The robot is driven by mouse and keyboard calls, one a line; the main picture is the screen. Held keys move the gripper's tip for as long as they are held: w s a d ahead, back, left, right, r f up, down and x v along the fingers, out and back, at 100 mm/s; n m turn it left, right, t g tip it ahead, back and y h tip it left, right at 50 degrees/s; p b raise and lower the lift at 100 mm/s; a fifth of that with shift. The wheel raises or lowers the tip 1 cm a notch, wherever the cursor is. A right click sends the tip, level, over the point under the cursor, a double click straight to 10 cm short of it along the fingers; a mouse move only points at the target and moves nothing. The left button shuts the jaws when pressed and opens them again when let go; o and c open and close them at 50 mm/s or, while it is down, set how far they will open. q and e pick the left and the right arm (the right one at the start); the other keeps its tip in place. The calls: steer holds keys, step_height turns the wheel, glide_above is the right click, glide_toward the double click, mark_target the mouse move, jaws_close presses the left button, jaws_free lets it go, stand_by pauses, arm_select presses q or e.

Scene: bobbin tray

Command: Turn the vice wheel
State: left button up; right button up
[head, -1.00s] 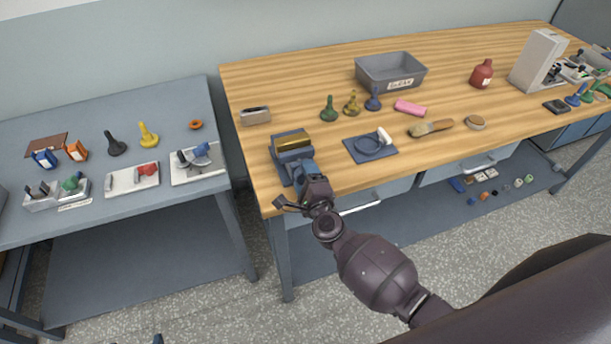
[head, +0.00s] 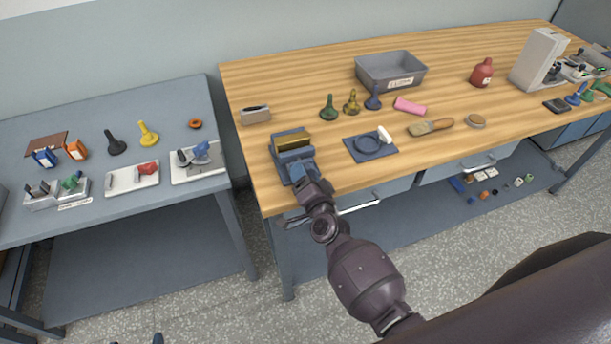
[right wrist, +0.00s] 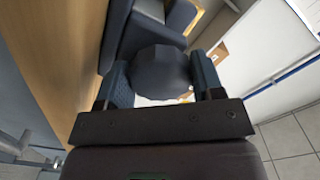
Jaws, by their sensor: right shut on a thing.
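The blue vice (head: 275,153) stands at the front left corner of the wooden bench, with a gold-coloured block (head: 292,140) at its jaws. My right gripper (head: 304,180) reaches the vice's front side. In the right wrist view, the dark round vice wheel (right wrist: 160,72) sits between the two fingers of my right gripper (right wrist: 163,85), which is shut on it. In the head view the wheel is mostly hidden by the gripper. Only small dark tips, seemingly of my left gripper (head: 158,339), show at the bottom edge; its opening is unclear.
A blue pad with a ring and white-ended tool (head: 371,156) lies right of the vice. A small grey box (head: 255,116) stands behind it. A grey bin (head: 365,75) and several stamp-like handles are farther back. A drawer handle (head: 358,207) is below the bench front.

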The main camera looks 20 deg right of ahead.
steer(key=shift+f+n, duration=0.1)
steer(key=shift+n, duration=1.8)
steer(key=o, duration=0.9)
steer(key=s+b, duration=0.1)
steer(key=s, duration=1)
steer(key=shift+d, duration=0.15)
steer(key=shift+w, duration=0.1)
